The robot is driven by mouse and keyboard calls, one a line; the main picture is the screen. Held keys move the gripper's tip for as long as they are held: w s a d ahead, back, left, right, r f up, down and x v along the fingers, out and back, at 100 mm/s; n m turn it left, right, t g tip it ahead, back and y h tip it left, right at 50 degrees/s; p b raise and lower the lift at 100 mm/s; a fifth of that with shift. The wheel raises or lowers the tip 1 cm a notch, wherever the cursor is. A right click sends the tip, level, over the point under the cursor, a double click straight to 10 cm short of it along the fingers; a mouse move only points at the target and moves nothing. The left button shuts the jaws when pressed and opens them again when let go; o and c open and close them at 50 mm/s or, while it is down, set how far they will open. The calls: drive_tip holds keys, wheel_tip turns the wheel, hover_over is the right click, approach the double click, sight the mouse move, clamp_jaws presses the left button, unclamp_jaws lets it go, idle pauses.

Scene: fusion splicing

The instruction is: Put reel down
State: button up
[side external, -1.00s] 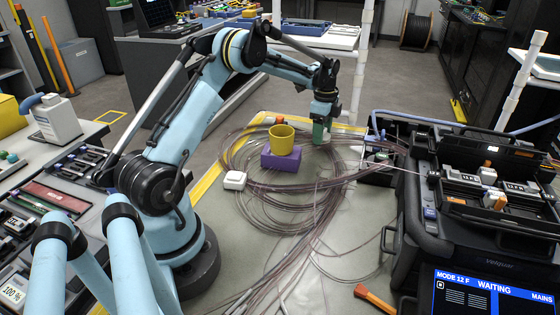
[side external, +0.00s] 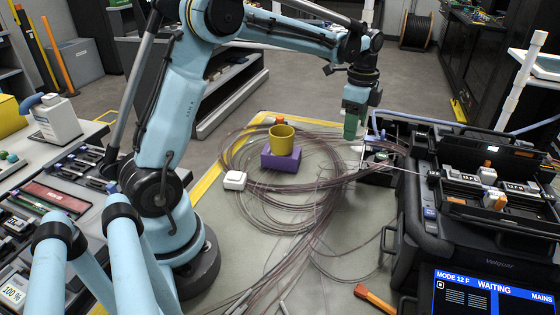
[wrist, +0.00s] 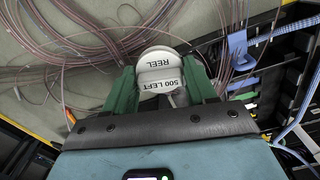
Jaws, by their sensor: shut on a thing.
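The reel (wrist: 158,74) is a white round piece labelled "REEL" and "500 LEFT" in the wrist view. My gripper (wrist: 160,88) is shut on it, with a green finger on each side. In the side view my gripper (side external: 351,128) points down at the far right of the bench, just left of the black case. The reel is mostly hidden there by the fingers, and I cannot tell whether it touches anything below.
Loose coils of thin brownish fibre (side external: 235,160) cover the bench. The black splicer case (side external: 425,225) bounds the right side. A blue cable (wrist: 262,38) runs close to my gripper.

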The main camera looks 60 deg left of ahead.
drive_tip(key=s+d+m, duration=0.2)
drive_tip(key=s+d, duration=0.2)
drive_tip(key=d, duration=0.8)
drive_tip(key=m, duration=0.4)
hover_over(313, 307)
wheel_tip(313, 307, down, 3)
drive_tip(key=shift+f, duration=3.95)
drive_tip(key=shift+f, duration=0.2)
drive_tip(key=o, duration=1)
drive_tip(key=shift+o, duration=0.2)
drive_tip(key=shift+r, duration=0.1)
